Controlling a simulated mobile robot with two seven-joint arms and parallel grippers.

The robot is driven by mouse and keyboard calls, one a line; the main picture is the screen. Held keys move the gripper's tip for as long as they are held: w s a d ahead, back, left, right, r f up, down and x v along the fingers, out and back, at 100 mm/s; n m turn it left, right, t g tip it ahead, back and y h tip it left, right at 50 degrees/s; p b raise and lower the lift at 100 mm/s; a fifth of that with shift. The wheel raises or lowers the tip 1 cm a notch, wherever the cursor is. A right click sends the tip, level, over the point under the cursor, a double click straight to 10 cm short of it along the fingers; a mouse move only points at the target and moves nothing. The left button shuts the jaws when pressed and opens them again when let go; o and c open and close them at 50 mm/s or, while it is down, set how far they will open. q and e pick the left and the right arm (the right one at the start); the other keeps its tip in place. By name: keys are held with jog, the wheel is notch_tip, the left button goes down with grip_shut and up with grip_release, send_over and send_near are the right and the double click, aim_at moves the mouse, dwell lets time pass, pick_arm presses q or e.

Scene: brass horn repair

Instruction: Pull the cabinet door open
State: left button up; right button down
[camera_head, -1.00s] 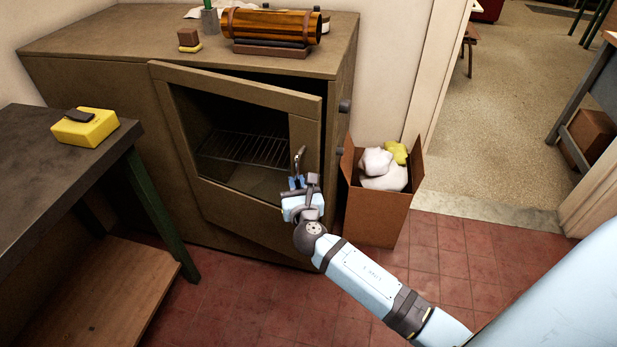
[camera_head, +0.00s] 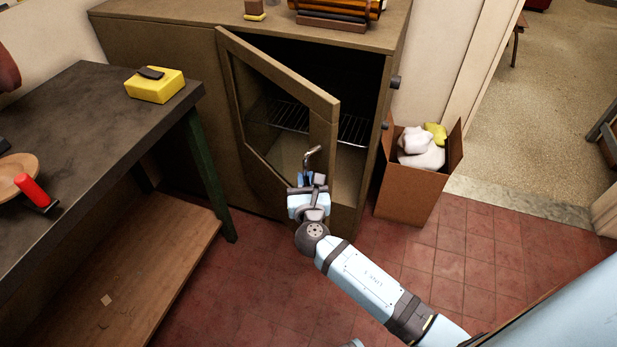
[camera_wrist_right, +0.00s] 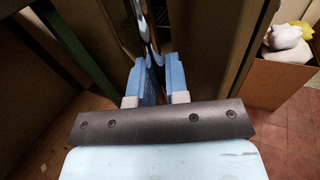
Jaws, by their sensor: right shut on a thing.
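The cabinet (camera_head: 165,62) is brown, with its framed glass door (camera_head: 262,67) hinged on the left and standing partly open. A dark gap shows between the door's right edge and the cabinet body, with a wire rack (camera_head: 352,128) inside. My right gripper (camera_head: 309,174) is at the door's right side, shut on the metal door handle (camera_head: 313,152). In the right wrist view, the blue fingers (camera_wrist_right: 160,78) close around the handle bar (camera_wrist_right: 146,30). My left gripper is not in view.
A cardboard box (camera_head: 408,193) with white and yellow cloths stands right of the cabinet. A dark workbench (camera_head: 90,120) at left holds a yellow box (camera_head: 155,88) and a red-handled tool (camera_head: 32,188). Red tiled floor (camera_head: 265,270) lies clear before the cabinet.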

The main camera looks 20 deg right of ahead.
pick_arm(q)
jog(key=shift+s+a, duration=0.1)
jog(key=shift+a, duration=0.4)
pick_arm(e)
jog(key=shift+a, duration=0.55)
jog(key=c, duration=1.1)
grip_release()
jog(key=shift+c, duration=0.2)
